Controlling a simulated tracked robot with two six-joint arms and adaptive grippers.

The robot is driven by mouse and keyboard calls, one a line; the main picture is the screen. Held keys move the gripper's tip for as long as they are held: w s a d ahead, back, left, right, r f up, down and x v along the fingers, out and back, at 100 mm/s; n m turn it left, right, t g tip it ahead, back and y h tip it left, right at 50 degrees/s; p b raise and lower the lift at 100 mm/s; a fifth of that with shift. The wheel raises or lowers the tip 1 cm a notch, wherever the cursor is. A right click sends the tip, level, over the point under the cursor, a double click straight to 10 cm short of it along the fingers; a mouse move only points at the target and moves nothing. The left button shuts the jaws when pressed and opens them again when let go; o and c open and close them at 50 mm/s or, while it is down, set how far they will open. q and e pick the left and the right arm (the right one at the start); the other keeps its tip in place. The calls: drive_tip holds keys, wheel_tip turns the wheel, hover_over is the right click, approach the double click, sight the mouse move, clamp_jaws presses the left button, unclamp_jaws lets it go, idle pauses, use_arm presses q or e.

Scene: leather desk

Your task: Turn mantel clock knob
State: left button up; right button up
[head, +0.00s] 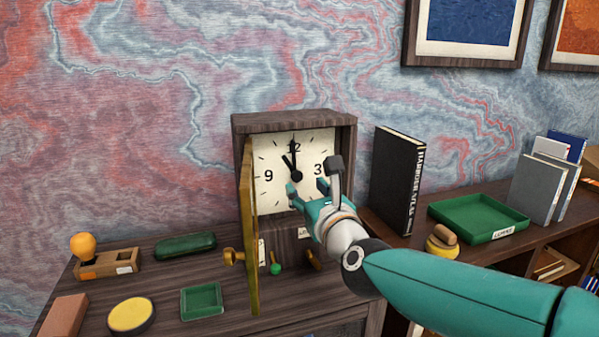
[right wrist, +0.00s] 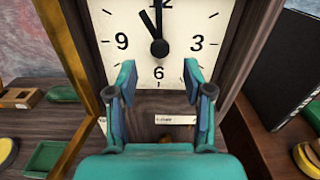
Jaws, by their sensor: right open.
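The dark wooden mantel clock (head: 243,123) stands against the wall with its white dial (head: 268,157) facing me. The hands show about eleven o'clock. Its brass-edged door (head: 248,225) is swung open on the left, with a brass knob (head: 232,257) on it. Below the dial are a green knob (head: 276,269) and a brass knob (head: 313,260). My right gripper (head: 307,190) is open and empty in front of the lower dial. In the right wrist view its fingers (right wrist: 159,82) frame the 6, above a small label (right wrist: 175,119). The lower knobs are mostly hidden there.
On the left are a small green dish (head: 201,300), a yellow round pad (head: 131,315) and a wooden holder (head: 108,264). The open door bounds the left side.

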sight(298, 178)
drive_tip(key=shift+p+x, duration=0.8)
drive_tip(key=shift+x, duration=1.55)
clamp_jaws()
